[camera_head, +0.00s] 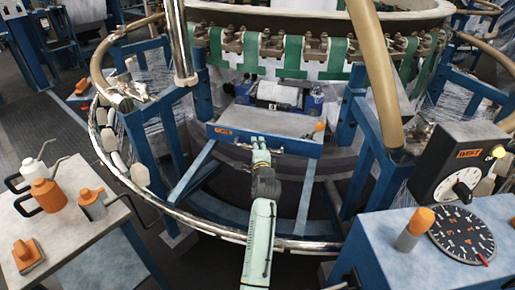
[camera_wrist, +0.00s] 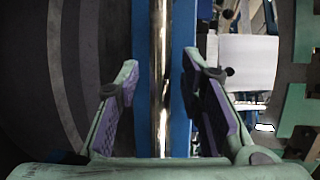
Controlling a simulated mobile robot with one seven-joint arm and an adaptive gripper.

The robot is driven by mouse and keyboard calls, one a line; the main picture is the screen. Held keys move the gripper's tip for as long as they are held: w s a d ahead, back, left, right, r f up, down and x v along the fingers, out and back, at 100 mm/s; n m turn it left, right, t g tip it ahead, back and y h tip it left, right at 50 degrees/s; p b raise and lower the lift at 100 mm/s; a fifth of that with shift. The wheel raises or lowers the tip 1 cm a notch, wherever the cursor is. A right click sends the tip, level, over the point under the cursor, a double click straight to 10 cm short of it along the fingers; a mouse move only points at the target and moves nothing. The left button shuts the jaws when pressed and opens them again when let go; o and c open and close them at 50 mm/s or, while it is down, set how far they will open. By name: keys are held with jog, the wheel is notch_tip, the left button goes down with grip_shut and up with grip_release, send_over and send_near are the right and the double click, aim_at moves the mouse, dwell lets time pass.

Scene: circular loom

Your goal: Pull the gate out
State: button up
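The gate (camera_head: 300,147) looks to be the blue-fronted, grey-topped panel low in the loom's ring, with a small orange label on its front. A shiny metal handle bar (camera_head: 277,151) runs across this front. My gripper (camera_head: 260,143) is at the bar, and in the head view it hides the bar's middle. In the wrist view the bar (camera_wrist: 160,80) runs upright over the blue panel (camera_wrist: 142,60). My gripper (camera_wrist: 160,68) is open there, one finger on each side of the bar with gaps on both sides. How deep the bar sits between the fingers I cannot tell.
Blue posts (camera_head: 366,140) stand on both sides of the gate. A curved metal rail (camera_head: 200,222) passes below my arm. A grey roll (camera_head: 278,94) lies behind the gate.

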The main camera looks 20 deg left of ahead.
jog(key=shift+c, duration=0.5)
grip_shut()
dwell(0.3)
